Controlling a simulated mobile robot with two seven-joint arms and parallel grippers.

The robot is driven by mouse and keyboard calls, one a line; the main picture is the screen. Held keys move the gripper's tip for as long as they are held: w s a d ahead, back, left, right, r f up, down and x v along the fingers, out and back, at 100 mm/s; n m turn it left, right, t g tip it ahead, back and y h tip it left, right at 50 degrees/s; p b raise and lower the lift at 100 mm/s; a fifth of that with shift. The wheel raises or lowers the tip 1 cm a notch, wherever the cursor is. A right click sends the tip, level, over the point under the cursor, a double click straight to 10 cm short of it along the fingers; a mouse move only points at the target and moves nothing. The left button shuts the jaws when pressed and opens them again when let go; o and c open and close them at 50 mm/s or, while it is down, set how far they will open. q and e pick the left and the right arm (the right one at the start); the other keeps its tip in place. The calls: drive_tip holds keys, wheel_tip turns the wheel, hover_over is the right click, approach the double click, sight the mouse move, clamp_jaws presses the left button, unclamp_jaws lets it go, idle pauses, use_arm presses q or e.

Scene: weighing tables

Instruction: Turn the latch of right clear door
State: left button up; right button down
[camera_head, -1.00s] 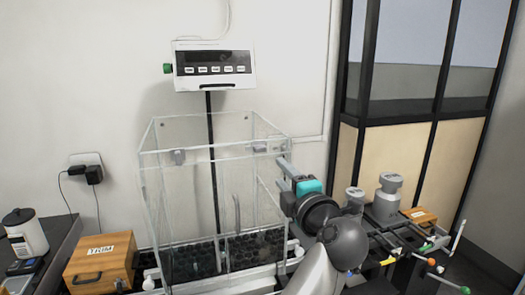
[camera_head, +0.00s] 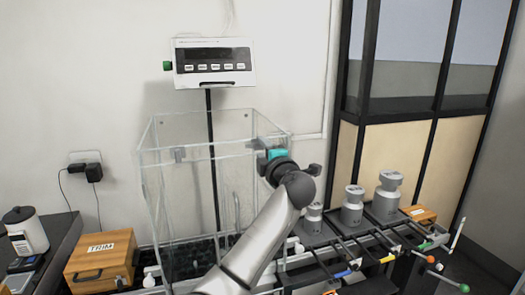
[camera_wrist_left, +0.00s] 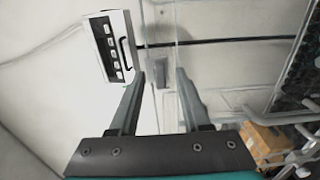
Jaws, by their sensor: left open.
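The clear case (camera_head: 160,215) stands under the scale display, with clear doors and a grey latch (camera_head: 179,155) at its upper left. Another small grey latch piece (camera_head: 257,144) shows at its upper right, beside my gripper and partly covered. My left gripper (camera_head: 276,156), with a teal band, is at the case's upper right, its fingertips hard to make out in the head view. In the left wrist view the two fingers (camera_wrist_left: 160,85) are apart and empty. A grey latch block (camera_wrist_left: 158,66) shows between the fingertips, beyond or level with them; contact cannot be told. My right gripper is not seen.
The scale display (camera_head: 214,62) hangs on a black post behind the case. A wooden TRIM box (camera_head: 100,262) stands at left. Several grey weights (camera_head: 352,207) stand on the rack at right. A small wooden box (camera_head: 420,214) is beyond them.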

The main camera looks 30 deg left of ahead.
use_arm(q)
drive_tip(key=shift+c, duration=0.2)
clamp_jaws()
idle(0.5)
